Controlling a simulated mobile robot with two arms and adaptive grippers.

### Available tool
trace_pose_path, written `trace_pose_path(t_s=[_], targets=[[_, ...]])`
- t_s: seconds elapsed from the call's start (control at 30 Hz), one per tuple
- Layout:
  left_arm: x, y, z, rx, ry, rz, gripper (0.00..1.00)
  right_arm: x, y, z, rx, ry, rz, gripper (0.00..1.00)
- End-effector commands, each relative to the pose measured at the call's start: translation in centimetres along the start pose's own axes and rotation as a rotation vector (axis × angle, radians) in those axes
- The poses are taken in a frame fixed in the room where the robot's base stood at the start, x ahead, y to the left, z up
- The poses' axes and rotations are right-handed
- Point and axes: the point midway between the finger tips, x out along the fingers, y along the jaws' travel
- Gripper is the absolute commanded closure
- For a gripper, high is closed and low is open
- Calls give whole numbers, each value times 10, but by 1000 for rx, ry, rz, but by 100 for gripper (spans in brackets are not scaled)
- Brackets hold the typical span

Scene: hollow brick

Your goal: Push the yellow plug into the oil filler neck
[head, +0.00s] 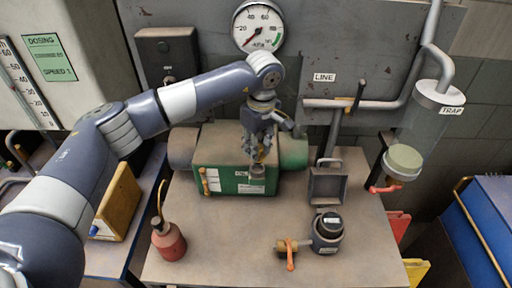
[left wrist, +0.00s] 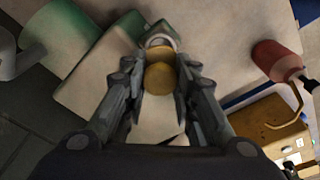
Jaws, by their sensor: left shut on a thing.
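The yellow plug (left wrist: 160,78) is held between the two fingers of my left gripper (left wrist: 160,85). In the head view the left gripper (head: 261,150) points down over the front of the green machine housing (head: 215,150), with a little of the plug (head: 261,157) showing between its fingers. The oil filler neck (head: 257,174) is a short grey neck just below the plug. In the left wrist view the neck's pale round rim (left wrist: 158,41) shows just beyond the plug. I cannot tell whether plug and neck touch. My right gripper is not in view.
A red oil can (head: 169,242) stands at the table's front left. A grey open box (head: 326,185) and a dark round fitting with an orange-handled valve (head: 327,232) are to the right. A pressure gauge (head: 258,27) hangs behind. The table's front middle is clear.

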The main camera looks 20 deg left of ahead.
Motion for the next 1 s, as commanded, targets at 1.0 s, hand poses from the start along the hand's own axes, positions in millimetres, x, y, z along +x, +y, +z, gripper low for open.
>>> trace_pose_path(t_s=[1.0], targets=[[16, 0, 1, -3, 2, -12, 100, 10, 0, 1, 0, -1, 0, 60]])
